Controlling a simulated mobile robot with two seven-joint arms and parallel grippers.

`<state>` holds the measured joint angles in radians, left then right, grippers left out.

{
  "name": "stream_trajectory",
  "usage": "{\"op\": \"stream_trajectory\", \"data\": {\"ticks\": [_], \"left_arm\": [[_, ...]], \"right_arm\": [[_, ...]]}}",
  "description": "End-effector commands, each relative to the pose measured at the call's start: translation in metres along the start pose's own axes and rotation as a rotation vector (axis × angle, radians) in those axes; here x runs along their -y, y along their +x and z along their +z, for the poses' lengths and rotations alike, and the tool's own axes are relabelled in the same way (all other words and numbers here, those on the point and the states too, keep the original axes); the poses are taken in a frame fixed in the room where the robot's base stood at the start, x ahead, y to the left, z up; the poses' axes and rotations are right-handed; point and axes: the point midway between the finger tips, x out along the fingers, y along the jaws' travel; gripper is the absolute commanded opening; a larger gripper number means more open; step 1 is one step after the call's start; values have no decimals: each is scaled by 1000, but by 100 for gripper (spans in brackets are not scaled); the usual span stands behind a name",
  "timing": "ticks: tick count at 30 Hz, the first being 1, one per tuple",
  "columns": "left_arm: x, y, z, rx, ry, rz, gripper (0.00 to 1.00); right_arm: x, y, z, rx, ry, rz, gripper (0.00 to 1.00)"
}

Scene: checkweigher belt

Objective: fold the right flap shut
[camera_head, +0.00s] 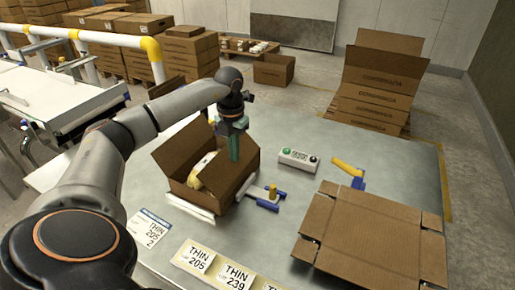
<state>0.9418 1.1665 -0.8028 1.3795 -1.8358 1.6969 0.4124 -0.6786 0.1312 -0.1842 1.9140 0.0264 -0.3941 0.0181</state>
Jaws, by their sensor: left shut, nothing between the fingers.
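An open brown carton (183,158) stands on the grey table, with a yellow and white item (203,166) inside. The carton's right flap (246,184) appears to stand up and outward on the right side, not folded over the opening; its exact angle is hard to tell. My left gripper (233,157) points down at the carton's far right part, its green fingers shut and empty. I cannot tell if the fingertips touch the cardboard; they hide part of the far wall. My right gripper is not in view.
A blue tool with a yellow knob (267,199) lies close to the carton's right. Behind it are a button box (298,160) and a yellow-handled tool (347,168). A flattened carton (370,235) covers the right front. Label cards (195,257) lie at the front edge.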

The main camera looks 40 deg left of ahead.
Motion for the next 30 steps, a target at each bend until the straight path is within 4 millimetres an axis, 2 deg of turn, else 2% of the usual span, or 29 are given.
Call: {"op": "stream_trajectory", "data": {"ticks": [3,13,24,30], "left_arm": [[-6,2,0,0,1,0,0],[-7,3,0,0,1,0,0],[-28,28,0,-1,-1,1,0],[-31,30,0,1,1,0,0]], "right_arm": [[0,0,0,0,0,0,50],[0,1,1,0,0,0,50],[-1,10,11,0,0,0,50],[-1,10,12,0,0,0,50]]}}
